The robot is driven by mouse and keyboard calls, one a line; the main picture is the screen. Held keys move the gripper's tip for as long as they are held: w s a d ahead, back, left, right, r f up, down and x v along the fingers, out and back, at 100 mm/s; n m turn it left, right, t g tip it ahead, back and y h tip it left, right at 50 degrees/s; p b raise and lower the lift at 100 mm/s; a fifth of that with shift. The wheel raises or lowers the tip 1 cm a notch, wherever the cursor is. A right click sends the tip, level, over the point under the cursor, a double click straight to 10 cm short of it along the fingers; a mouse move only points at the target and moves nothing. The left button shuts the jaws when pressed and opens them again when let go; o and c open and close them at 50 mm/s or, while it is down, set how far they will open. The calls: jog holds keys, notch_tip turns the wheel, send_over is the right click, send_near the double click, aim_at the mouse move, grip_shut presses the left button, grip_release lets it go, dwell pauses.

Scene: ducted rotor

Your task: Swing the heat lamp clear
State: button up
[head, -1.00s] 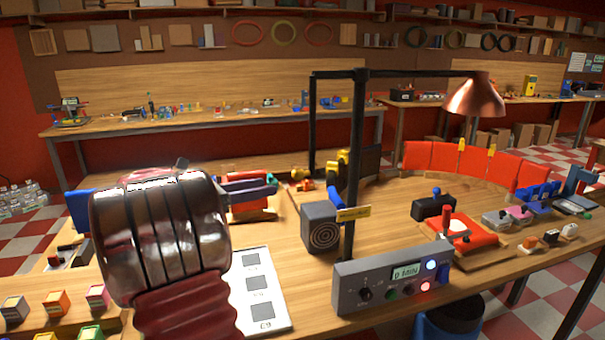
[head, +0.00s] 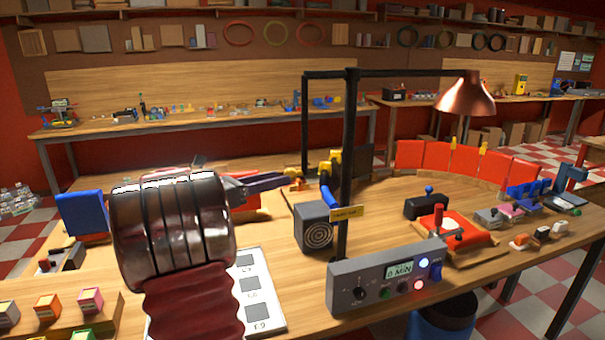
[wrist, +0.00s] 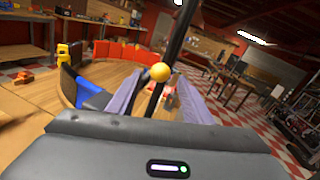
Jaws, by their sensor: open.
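The heat lamp has a copper shade (head: 466,97) hanging from the right end of a black horizontal arm (head: 410,73). The arm joins a black upright post (head: 345,150) behind the grey control box. My gripper (head: 285,182) is left of the post, pointing right toward yellow parts (head: 330,165) near it. In the wrist view my gripper (wrist: 160,100) is open. A yellow ball (wrist: 161,72) shows between and ahead of its fingers, in front of a slanting black bar (wrist: 178,35). I cannot tell whether the fingers touch anything.
The grey control box (head: 385,280) with lit buttons stands at the bench front. A dark speaker-like box (head: 314,228) is left of the post. A red tray (head: 445,232) and small parts lie to the right, with red curved panels (head: 465,160) behind.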

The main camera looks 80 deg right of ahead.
aim_at(303, 173)
jog(key=x, duration=0.9)
jog(key=shift+s, duration=0.15)
grip_shut()
dwell(0.4)
